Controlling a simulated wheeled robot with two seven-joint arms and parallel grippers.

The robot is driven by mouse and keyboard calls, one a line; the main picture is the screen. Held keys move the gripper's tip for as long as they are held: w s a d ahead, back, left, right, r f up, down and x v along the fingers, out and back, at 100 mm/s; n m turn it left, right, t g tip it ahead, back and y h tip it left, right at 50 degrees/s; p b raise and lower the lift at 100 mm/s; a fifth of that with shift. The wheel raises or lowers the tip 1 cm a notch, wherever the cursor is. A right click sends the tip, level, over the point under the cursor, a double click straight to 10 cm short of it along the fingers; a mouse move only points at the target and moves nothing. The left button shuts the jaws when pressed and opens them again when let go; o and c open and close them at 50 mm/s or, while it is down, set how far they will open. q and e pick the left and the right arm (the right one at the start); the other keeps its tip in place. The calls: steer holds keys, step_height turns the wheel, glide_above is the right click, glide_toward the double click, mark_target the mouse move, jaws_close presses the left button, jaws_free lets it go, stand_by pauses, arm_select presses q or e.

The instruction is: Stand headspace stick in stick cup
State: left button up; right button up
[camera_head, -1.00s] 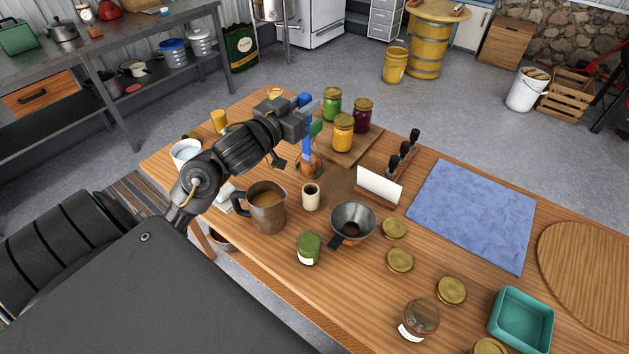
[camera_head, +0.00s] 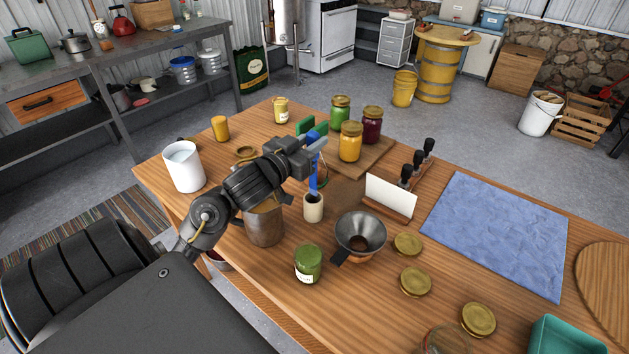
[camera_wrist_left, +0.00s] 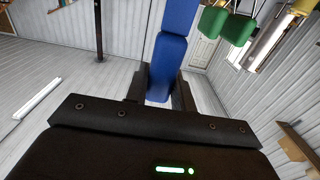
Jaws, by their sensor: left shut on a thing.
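My left gripper (camera_head: 316,142) is shut on the upper part of the blue headspace stick (camera_head: 314,178). The stick hangs about upright below the fingers. Its lower end meets the mouth of the small cream stick cup (camera_head: 313,209) in the head view; I cannot tell how deep inside it is. The cup stands upright on the wooden table. In the left wrist view the blue stick (camera_wrist_left: 168,60) shows between the two dark fingers, and the cup is not visible there. My right gripper is not in view.
A metal mug (camera_head: 264,226) stands just left of the cup, partly behind my arm. A funnel (camera_head: 361,233) is close on the right, a green jar (camera_head: 308,263) in front. Filled jars (camera_head: 350,142) stand on a board behind. A blue cloth (camera_head: 497,230) lies right.

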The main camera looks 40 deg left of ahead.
arm_select(q)
step_height(320, 180, down, 8)
steer(key=shift+r+b, duration=0.25)
steer(key=shift+b, duration=0.4)
steer(key=shift+f, duration=0.25)
steer(key=o, duration=1)
steer(key=shift+c, duration=0.2)
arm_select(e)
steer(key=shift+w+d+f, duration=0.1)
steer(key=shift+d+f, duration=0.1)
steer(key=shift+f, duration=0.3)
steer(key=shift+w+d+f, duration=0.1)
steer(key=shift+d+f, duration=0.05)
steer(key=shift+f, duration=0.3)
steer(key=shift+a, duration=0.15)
